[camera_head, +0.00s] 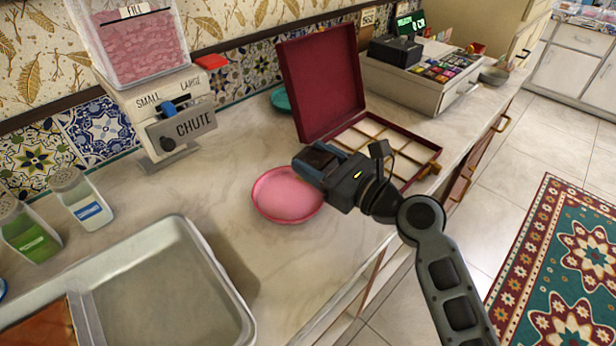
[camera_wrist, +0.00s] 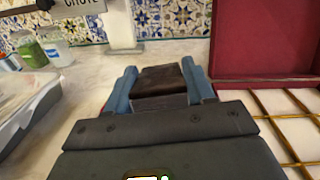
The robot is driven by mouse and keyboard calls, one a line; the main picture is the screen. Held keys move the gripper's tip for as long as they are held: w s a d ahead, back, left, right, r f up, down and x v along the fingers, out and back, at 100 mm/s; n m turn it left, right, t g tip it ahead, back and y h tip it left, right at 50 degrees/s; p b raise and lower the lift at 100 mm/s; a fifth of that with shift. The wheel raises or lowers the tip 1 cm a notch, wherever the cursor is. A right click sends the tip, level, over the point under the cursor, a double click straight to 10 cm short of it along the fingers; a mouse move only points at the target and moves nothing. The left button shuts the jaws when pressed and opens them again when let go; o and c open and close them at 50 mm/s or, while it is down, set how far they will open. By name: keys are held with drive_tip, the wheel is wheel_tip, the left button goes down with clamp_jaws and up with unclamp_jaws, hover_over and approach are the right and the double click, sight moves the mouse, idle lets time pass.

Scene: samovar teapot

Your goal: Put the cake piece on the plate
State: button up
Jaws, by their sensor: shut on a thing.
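My gripper (camera_head: 322,166) is shut on a dark brown cake piece (camera_head: 317,157) and holds it above the counter. In the wrist view, the cake piece (camera_wrist: 161,78) sits between the two blue fingers of my gripper (camera_wrist: 160,84). The pink round plate (camera_head: 283,196) lies on the counter, below and to the left of my gripper in the head view. The plate looks empty, and my gripper covers its upper right edge. In the wrist view the plate is almost wholly hidden behind the gripper and cake.
An open dark red box (camera_head: 322,85) with a divided tray stands just behind and right of my gripper. A large metal tray (camera_head: 205,275) is at lower left, with an orange-brown slab (camera_head: 40,325) in it. A chute dispenser (camera_head: 165,115) stands behind. Counter left of the plate is clear.

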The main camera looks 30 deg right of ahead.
sight(290, 195)
drive_tip(key=shift+w+a+f, duration=0.4)
drive_tip(key=shift+a+f, duration=0.05)
drive_tip(key=shift+a, duration=0.15)
drive_tip(key=shift+f, duration=1.8)
drive_tip(key=shift+f+b, duration=0.1)
drive_tip(key=shift+b, duration=0.25)
drive_tip(key=shift+f, duration=0.15)
drive_tip(key=o, duration=1.2)
drive_tip(key=shift+c, duration=0.2)
drive_tip(key=shift+f+b, duration=0.1)
drive_tip(key=shift+b, duration=0.3)
